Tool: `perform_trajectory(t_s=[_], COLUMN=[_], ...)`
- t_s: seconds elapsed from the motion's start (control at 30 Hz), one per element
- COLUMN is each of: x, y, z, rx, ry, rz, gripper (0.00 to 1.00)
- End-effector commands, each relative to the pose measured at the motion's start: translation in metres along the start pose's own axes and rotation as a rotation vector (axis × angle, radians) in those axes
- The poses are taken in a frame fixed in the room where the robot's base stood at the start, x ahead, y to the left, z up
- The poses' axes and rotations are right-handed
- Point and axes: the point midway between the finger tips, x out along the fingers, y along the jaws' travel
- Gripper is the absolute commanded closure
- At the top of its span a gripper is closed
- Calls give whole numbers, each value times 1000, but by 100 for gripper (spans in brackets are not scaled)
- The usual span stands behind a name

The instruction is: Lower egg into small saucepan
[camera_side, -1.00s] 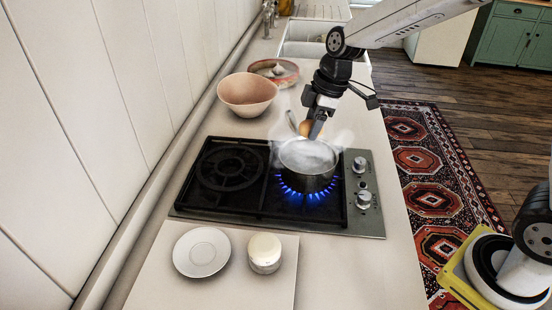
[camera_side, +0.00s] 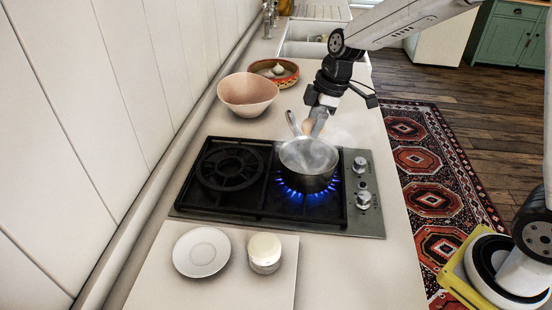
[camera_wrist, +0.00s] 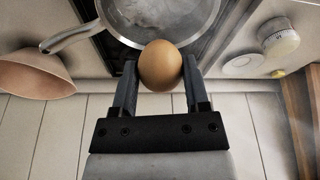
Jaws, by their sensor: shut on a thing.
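The small saucepan (camera_side: 308,160) sits on the lit right burner, steam rising from it, its handle pointing to the back. In the wrist view the saucepan (camera_wrist: 150,12) is at the top, with its handle to the left. My gripper (camera_side: 316,124) is above the pan's far rim in the side view. It is shut on a brown egg (camera_wrist: 160,66), one finger on each side. The egg (camera_side: 307,127) is partly hidden by a finger and steam in the side view. In the wrist view it overlaps the near rim of the pan.
The hob (camera_side: 228,203) has blue flames under the pan and knobs on its right. A pink bowl (camera_side: 248,92) and a patterned dish (camera_side: 284,79) stand behind. A saucer (camera_side: 201,252) and a cream-topped jar (camera_side: 265,252) stand in front on a board (camera_side: 228,285).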

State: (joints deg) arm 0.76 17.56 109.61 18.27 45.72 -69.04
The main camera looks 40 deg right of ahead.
Motion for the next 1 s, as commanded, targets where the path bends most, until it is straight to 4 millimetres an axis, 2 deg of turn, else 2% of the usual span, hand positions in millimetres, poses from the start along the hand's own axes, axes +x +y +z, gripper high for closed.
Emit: perform_trajectory(t_s=[0.27,1.0], x=[2,26], y=[0,0], z=[0,7], rx=[0,0], ry=[0,-1], rz=[0,-1], gripper=[64,64])
